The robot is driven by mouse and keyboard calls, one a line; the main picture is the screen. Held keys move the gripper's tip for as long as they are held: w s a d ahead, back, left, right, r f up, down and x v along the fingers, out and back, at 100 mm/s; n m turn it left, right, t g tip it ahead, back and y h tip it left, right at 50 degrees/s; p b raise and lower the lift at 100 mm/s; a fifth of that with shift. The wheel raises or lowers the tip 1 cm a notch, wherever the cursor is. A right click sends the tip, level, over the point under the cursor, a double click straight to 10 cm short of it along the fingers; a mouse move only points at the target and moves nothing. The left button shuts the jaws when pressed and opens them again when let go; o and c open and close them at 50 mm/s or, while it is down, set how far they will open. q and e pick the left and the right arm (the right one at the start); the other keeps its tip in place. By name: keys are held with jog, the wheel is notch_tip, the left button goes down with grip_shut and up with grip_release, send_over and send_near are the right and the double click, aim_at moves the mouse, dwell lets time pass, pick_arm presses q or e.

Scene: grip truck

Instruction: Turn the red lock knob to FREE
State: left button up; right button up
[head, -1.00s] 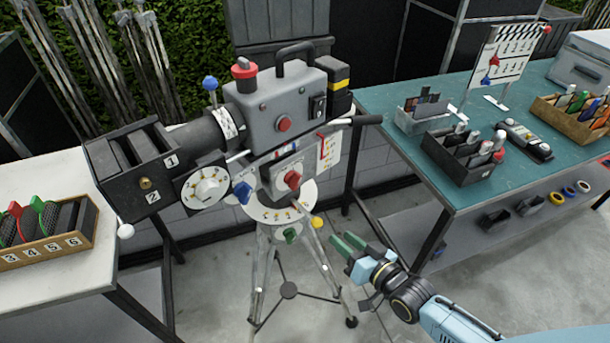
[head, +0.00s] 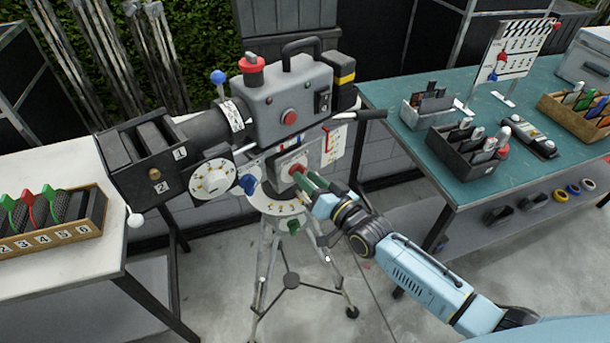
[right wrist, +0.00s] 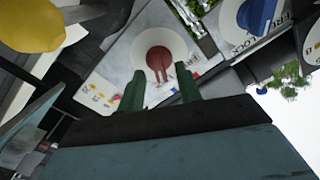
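The red lock knob (head: 296,169) is on the grey camera head above the tripod, on a pale plate. In the right wrist view the red knob (right wrist: 160,62) sits on a white disc, its bar pointing down towards the gripper. My right gripper (head: 306,181) has its green fingertips right at the knob. In the right wrist view the two fingers (right wrist: 160,80) stand apart, one on each side of the knob's bar, with gaps visible. Whether they touch it I cannot tell. My left gripper is out of view.
A blue knob (head: 248,184) is left of the red one; its plate reads FREE and LOCK in the right wrist view. A yellow ball (right wrist: 32,24) is close there. A green knob (head: 293,226) sits below. A teal table (head: 400,165) stands right, a white table (head: 95,255) left.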

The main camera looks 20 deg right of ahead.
jog(key=shift+x, duration=0.9)
jog(key=c, duration=0.6)
jog(key=shift+n, duration=0.4)
jog(key=n+p, duration=0.1)
jog(key=n, duration=0.1)
jog(key=shift+a+n, duration=0.1)
jog(key=shift+n, duration=0.3)
jog(key=n, duration=0.2)
jog(key=shift+s+n, duration=0.1)
jog(key=shift+n, duration=0.2)
jog(key=n, duration=0.5)
jog(key=shift+a+n+p, duration=0.15)
jog(key=shift+n+p, duration=0.15)
jog(key=shift+p, duration=0.05)
